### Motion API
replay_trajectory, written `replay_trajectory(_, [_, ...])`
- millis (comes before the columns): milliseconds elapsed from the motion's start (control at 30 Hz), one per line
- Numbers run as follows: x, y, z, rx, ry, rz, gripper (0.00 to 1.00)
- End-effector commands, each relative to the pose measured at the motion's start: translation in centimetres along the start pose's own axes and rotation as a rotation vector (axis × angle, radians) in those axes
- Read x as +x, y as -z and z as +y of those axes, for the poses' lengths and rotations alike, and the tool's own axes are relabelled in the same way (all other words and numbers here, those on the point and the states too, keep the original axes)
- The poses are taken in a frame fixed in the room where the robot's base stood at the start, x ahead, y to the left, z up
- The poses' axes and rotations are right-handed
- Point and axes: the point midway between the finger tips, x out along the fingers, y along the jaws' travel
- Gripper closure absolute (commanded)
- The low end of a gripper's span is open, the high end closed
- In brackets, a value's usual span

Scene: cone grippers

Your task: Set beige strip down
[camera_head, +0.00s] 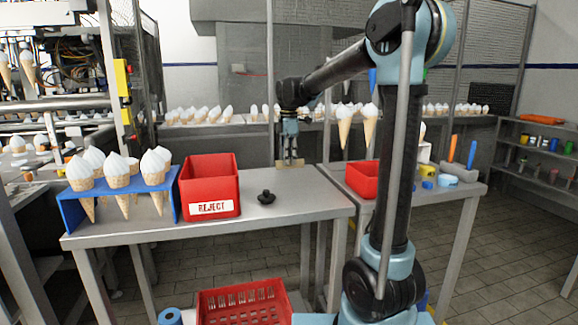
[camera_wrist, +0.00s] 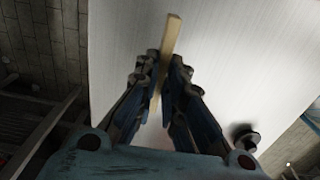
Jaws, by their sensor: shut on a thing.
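The beige strip (camera_wrist: 171,40) is a thin flat bar between the two fingers of my gripper (camera_wrist: 163,72) in the wrist view, and it juts out past the fingertips. In the head view my gripper (camera_head: 290,150) points down near the back of the steel table (camera_head: 300,200). The strip (camera_head: 289,164) shows there as a small pale bar at the fingertips, close to the table surface. I cannot tell whether it touches the table. My gripper is shut on the strip.
A black knob-like part (camera_head: 266,197) lies on the table, also seen in the wrist view (camera_wrist: 246,138). A red REJECT bin (camera_head: 208,172) and a blue rack (camera_head: 74,212) of cones stand left. The table's right part is clear. A second table with a red bin (camera_head: 361,180) stands right.

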Motion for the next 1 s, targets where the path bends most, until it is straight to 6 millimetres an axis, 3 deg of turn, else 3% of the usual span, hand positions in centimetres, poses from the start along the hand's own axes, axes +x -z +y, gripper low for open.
replay_trajectory(167, [2.1, 0.0, 0.0, 0.0, 0.0, 0.0, 1.0])
replay_trajectory(500, [2.4, 0.1, 0.0, -0.001, 0.0, 0.0, 1.0])
replay_trajectory(533, [2.4, 0.1, 0.0, -0.001, 0.0, 0.0, 0.86])
replay_trajectory(600, [2.4, 0.1, 0.0, -0.001, 0.0, 0.0, 0.7])
replay_trajectory(1000, [2.1, 0.1, 0.0, -0.002, 0.0, 0.0, 0.7])
